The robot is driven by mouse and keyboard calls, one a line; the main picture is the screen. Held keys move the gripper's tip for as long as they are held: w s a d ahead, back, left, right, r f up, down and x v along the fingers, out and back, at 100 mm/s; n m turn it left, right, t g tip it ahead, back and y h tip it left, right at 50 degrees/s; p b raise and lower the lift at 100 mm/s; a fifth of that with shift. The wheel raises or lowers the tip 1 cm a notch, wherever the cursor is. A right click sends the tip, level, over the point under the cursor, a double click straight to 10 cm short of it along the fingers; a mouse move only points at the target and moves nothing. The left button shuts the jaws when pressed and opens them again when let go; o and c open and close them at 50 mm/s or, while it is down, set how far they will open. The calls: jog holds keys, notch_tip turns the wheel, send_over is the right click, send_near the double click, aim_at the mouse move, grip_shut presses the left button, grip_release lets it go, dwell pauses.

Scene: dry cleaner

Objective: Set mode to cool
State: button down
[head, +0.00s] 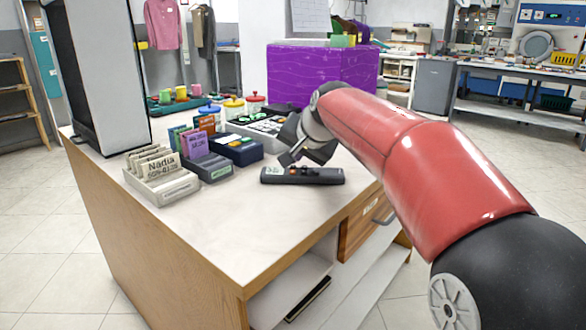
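A dark handheld device (325,176) like a remote control lies flat on the counter. Small orange and light marks show on its upper face, but they are too small to read. I cannot make out which of them is a mode control. My gripper (288,160) points down at the left part of the device, just above or touching it; I cannot tell which. The fingers are small and dark, and whether they are open or shut is not clear. My red arm comes in from the right.
The device lies on the white counter (225,225). To its left stand card boxes (172,188) with labelled dividers and a dark blue box (237,150). A grey tray (262,128), lidded jars (234,107) and a purple block (310,70) stand behind. The counter's front left is clear.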

jog(key=shift+f, duration=0.35)
dwell(0.6)
jog(key=shift+r, duration=0.1)
jog(key=shift+r+p, duration=0.5)
jog(key=shift+r, duration=0.2)
jog(key=shift+r+p, duration=1.9)
jog(key=shift+r, duration=0.6)
jog(key=shift+d, duration=0.1)
dwell(0.6)
